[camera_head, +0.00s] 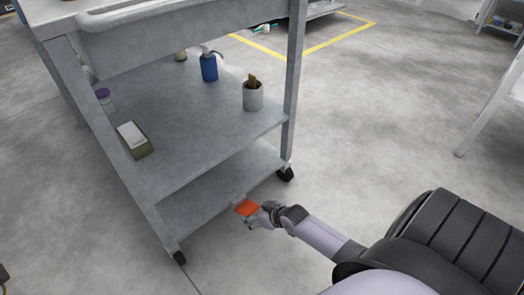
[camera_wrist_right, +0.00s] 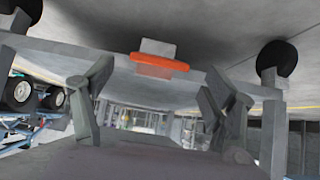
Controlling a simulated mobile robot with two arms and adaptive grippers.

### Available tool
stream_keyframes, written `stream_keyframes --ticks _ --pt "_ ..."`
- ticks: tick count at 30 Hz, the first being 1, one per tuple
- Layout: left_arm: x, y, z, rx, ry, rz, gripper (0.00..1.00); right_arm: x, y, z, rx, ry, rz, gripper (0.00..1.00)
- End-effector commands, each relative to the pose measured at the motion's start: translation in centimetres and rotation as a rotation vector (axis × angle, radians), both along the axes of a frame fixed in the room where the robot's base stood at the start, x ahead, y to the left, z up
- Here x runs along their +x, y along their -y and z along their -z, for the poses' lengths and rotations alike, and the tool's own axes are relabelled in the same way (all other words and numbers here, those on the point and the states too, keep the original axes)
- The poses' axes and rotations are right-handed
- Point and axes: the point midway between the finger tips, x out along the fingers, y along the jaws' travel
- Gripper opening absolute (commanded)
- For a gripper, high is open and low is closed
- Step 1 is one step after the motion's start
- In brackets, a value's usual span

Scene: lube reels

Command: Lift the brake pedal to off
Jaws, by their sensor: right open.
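The brake pedal is an orange-red plate (camera_head: 247,208) at the bottom edge of the grey cart, low near the floor. In the right wrist view it shows as an orange bar (camera_wrist_right: 160,61) with a grey tab, on the cart's lower rail, ahead of the fingers. My right gripper (camera_head: 262,214) is right beside the pedal in the head view; I cannot tell if they touch. In the right wrist view the right gripper (camera_wrist_right: 150,100) has its two fingers spread apart with nothing between them. My left gripper is not in view.
The grey cart's lower shelf (camera_head: 190,195) lies just above the pedal. A caster (camera_head: 285,174) stands to the right of the pedal and another (camera_head: 179,257) to the left. A blue bottle (camera_head: 209,66) and a cup (camera_head: 252,96) stand on the middle shelf. Floor in front is clear.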

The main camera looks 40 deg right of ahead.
Motion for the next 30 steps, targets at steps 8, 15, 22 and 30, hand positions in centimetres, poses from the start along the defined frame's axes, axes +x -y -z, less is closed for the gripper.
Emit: stream_keyframes --ticks 8,15,22,30 --pt "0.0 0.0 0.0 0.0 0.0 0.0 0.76 -2.1 0.2 -2.0 0.0 0.0 0.0 0.78" --pt "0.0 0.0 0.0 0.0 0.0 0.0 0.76 -2.3 0.2 -2.4 0.001 0.0 0.001 0.78" --pt "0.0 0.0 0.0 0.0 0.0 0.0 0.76 -2.3 0.2 -2.4 0.001 0.0 0.001 0.78" --pt "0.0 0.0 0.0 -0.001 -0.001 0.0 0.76 -2.0 -0.2 -2.8 0.003 0.018 -0.004 0.78"
